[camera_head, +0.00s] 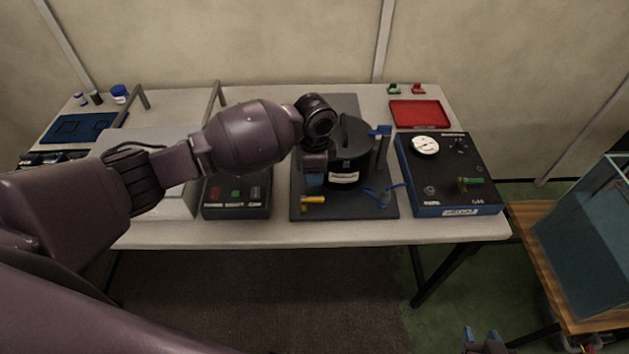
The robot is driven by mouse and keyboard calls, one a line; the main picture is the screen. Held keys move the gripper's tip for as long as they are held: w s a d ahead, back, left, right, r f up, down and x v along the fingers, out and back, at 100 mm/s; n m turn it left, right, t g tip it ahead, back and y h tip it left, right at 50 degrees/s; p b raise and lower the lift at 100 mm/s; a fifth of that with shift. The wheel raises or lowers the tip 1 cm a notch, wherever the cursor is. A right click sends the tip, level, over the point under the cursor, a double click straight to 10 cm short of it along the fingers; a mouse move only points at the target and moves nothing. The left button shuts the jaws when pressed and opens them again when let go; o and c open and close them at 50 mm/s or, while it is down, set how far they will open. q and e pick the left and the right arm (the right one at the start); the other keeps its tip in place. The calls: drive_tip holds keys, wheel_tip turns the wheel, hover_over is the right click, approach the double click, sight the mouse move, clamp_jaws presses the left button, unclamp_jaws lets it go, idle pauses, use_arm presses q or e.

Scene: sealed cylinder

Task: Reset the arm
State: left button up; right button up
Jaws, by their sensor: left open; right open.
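My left arm reaches in from the left across the table. Its wrist is above the left side of the black sealed cylinder (350,165), and the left gripper (314,178) points down beside the cylinder's left wall. The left gripper is open; whether it touches the cylinder cannot be told. The cylinder stands upright on a dark base plate (346,208), with a pale label on its front and a raised handle on top. My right gripper (483,340) shows only partly at the bottom edge, open and empty, in front of and below the table.
A yellow-handled valve (313,199) and blue levers (384,192) are on the plate. A gauge box (445,190) and red tray (417,114) stand right. A button box (237,196) lies left. A glass tank (590,240) sits on a wooden stand at right.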

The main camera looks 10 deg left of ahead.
use_arm(q)
drive_tip(key=shift+r, duration=0.6)
use_arm(e)
drive_tip(key=shift+w, duration=0.1)
use_arm(q)
drive_tip(key=w+d+r+n+t+h, duration=0.3)
drive_tip(key=w+d+r+t+h, duration=0.35)
drive_tip(key=r+t, duration=0.2)
drive_tip(key=s+a+f+n+t+y+b, duration=0.25)
drive_tip(key=s+a+f+n+t, duration=0.55)
drive_tip(key=s+a, duration=0.55)
drive_tip(key=s+a+f+n+g+y, duration=0.1)
drive_tip(key=s+a+f+g+y, duration=0.1)
drive_tip(key=s+f, duration=0.5)
drive_tip(key=s+a+f+n+g+y, duration=0.2)
drive_tip(key=s+a+f, duration=0.3)
drive_tip(key=s, duration=0.6)
drive_tip(key=shift+a+f+g, duration=0.2)
drive_tip(key=shift+f+g, duration=0.25)
drive_tip(key=shift+f, duration=0.4)
use_arm(e)
drive_tip(key=shift+w+f, duration=0.45)
drive_tip(key=shift+f, duration=0.15)
